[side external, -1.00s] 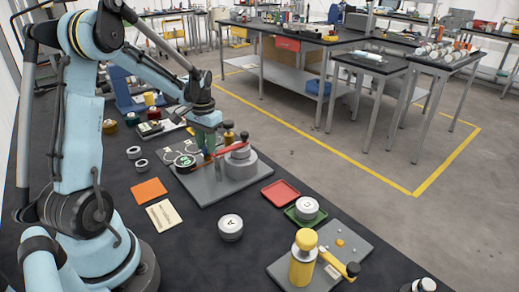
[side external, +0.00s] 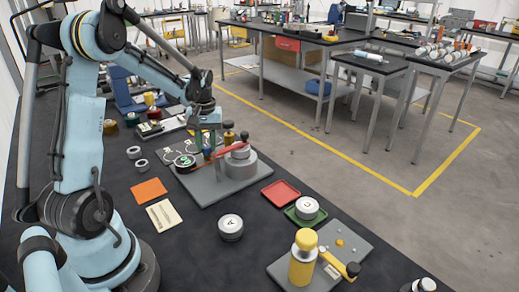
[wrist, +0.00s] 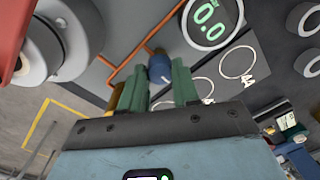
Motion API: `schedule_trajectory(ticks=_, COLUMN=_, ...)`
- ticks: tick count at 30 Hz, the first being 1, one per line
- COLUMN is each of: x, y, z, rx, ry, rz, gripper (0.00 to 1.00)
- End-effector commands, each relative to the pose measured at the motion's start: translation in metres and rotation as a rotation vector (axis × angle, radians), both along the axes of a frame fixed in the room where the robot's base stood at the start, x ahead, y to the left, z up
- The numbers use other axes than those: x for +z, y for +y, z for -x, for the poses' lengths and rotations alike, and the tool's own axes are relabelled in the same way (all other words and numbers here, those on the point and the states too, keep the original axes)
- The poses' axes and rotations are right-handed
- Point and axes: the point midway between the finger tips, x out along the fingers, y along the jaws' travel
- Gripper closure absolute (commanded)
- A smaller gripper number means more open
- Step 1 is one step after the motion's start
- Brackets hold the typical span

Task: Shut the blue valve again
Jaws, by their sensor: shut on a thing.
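The blue valve (wrist: 160,68) is a small blue knob on the grey plate (side external: 213,189). My gripper (wrist: 159,78) has its green fingers on either side of the knob and is shut on it. In the side view my gripper (side external: 208,150) points down at the plate, and its fingers largely hide the knob. A white line shows on the knob in the wrist view. A round gauge (wrist: 212,18) beside the valve shows green digits that look like 0.0; it also stands left of my gripper in the side view (side external: 185,161).
Orange-brown lines run on the plate. A white puck (side external: 230,227), red tray (side external: 281,192), green tray (side external: 304,223) and yellow cylinder (side external: 302,262) stand nearer the front.

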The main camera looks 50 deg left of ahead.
Motion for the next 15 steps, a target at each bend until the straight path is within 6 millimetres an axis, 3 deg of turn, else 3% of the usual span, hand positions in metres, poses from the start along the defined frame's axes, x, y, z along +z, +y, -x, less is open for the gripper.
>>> schedule_trajectory(ticks=13, x=0.0003, y=0.0004, z=-0.0004, rx=0.012, ry=-0.001, rz=-0.001, gripper=1.0)
schedule_trajectory(ticks=14, x=0.0003, y=0.0004, z=-0.0004, rx=0.012, ry=-0.001, rz=-0.001, gripper=0.68)
schedule_trajectory(ticks=15, x=0.0003, y=0.0004, z=-0.0004, rx=0.012, ry=-0.001, rz=-0.001, gripper=0.62)
